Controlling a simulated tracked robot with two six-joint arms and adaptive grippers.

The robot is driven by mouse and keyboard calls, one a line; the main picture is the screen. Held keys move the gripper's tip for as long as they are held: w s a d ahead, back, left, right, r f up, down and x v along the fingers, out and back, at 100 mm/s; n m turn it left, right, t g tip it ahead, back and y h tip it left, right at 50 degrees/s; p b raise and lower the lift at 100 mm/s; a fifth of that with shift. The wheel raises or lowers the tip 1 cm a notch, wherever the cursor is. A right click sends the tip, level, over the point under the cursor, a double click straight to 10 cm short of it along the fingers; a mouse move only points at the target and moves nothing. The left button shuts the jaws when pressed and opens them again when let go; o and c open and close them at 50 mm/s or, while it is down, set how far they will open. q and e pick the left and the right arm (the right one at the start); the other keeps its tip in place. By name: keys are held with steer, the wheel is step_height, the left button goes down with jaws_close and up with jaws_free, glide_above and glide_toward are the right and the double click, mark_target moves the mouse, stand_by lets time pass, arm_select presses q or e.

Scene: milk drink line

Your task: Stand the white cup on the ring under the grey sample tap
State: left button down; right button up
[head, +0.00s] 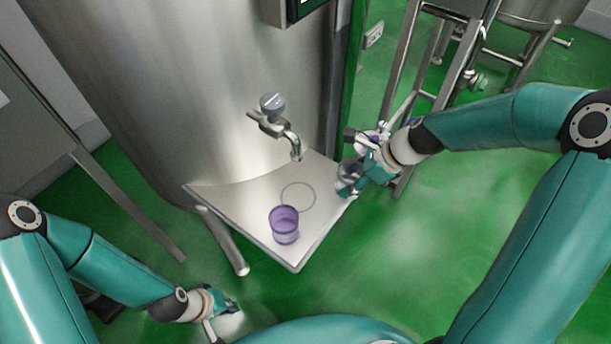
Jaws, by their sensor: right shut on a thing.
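A steel shelf (250,192) juts from the tank, with a thin ring (298,196) marked on it. The grey-knobbed tap (272,105) is above the shelf, its spout (295,148) pointing down near the ring. A see-through purple cup (285,226) stands upright on the shelf, in front of the ring and apart from the tap. My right gripper (352,176) is at the shelf's right edge, shut on a small greyish thing, partly hidden by the fingers. My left gripper (226,317) is low at the bottom, open, away from the shelf. I cannot make out a clearly white cup.
The large steel tank (200,90) closes off the back of the shelf. A metal frame (400,65) stands behind my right gripper. A support tube (225,243) runs below the shelf. The green floor (420,240) is open to the right.

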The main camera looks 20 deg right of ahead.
steer(key=w+a, duration=0.1)
steer(key=a, duration=0.2)
steer(key=w+a+p, duration=0.1)
steer(key=w+a, duration=0.1)
steer(key=a, duration=0.1)
steer(key=w+a+p, duration=0.1)
steer(key=w+a, duration=0.1)
steer(key=shift+a, duration=0.4)
steer(key=shift+f+b, duration=0.55)
steer(key=shift+f, duration=1.2)
steer(key=o, duration=1)
steer(key=shift+f, duration=0.1)
